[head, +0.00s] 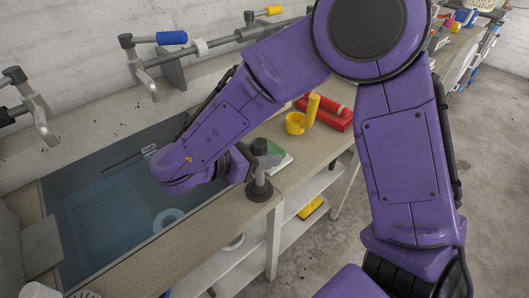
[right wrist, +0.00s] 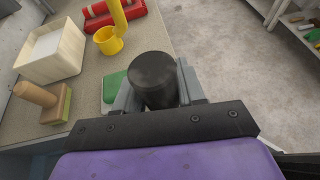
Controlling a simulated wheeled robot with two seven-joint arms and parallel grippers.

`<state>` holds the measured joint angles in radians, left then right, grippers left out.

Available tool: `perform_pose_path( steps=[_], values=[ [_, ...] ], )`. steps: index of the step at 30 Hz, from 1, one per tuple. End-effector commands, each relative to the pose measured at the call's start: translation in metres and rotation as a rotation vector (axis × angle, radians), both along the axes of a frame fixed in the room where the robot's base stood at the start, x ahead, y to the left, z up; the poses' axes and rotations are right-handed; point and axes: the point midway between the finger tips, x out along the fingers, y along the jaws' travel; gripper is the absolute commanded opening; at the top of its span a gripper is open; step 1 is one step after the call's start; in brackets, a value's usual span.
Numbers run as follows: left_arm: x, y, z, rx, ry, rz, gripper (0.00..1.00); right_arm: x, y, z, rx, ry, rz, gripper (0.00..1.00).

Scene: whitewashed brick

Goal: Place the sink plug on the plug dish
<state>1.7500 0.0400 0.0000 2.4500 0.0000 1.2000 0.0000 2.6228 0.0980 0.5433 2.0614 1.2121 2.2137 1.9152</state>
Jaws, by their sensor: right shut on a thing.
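The sink plug, dark with a round knob and a wider disc below, shows in the head view (head: 259,189) at the counter's front edge, right of the sink. I cannot tell whether its disc touches the counter. My right gripper (head: 250,163) is shut on it. In the right wrist view the black knob (right wrist: 153,78) stands between the fingers of my right gripper (right wrist: 155,98). I cannot make out the plug dish for sure; a green, white-edged item (head: 277,160) lies just behind the plug, partly hidden. My left gripper is not in view.
The blue sink (head: 110,205), with a pale ring (head: 168,219) in it, lies left of the plug. A yellow cup (head: 296,123) and red items (head: 333,112) stand behind. Taps line the wall.

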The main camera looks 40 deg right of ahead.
Motion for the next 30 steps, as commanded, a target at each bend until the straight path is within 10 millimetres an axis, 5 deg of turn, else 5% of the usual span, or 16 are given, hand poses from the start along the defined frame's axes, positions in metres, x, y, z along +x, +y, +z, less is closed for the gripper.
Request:
perform_pose_path(
  steps=[1,2,3,4,15,30],
  values=[
    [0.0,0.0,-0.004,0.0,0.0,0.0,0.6,0.0,0.0,-0.003,0.0,-0.001,0.0,0.0],
    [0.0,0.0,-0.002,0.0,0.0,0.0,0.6,0.0,0.0,-0.001,0.0,0.0,0.0,0.49],
    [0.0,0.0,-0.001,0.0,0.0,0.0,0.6,0.0,0.0,-0.001,0.0,0.0,0.0,0.62],
    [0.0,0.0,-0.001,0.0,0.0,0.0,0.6,0.0,0.0,-0.001,0.0,0.0,0.0,0.65],
    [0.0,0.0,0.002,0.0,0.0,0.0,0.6,0.001,0.004,0.004,-0.001,-0.003,0.001,0.65],
    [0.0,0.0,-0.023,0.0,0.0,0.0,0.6,0.006,0.105,0.045,-0.001,-0.003,0.001,0.65]
  ],
)
